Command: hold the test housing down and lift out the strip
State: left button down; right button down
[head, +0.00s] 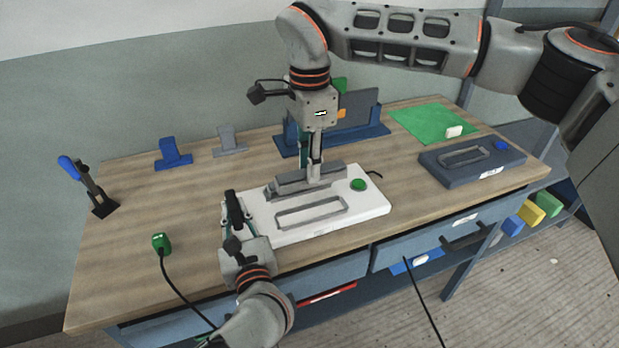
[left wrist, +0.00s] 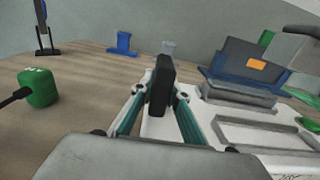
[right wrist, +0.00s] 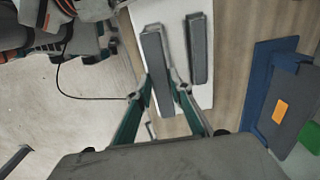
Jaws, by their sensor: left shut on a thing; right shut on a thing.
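The test housing (head: 375,203) is a flat white box with a green button and an empty-looking grey slot frame (head: 312,212) on top. My right gripper (head: 315,180) is above it, shut on the grey strip (head: 293,184), which also shows in the right wrist view (right wrist: 157,60). A second grey bar (right wrist: 198,48) lies beside the strip there. My left gripper (head: 233,222) is at the housing's left end, shut on an upright black block (left wrist: 161,85). I cannot tell whether this block belongs to the housing or presses on it.
A dark blue housing (head: 435,168) stands at right, near a green mat (head: 415,122) with a white block. A blue stand (head: 375,133) is behind. A blue-handled clamp (head: 85,180) and a green cabled piece (head: 161,242) are at left. The table's left middle is clear.

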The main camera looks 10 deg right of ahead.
jog(key=shift+r, duration=0.2)
pick_arm(q)
jog(key=c, duration=1.9)
grip_release()
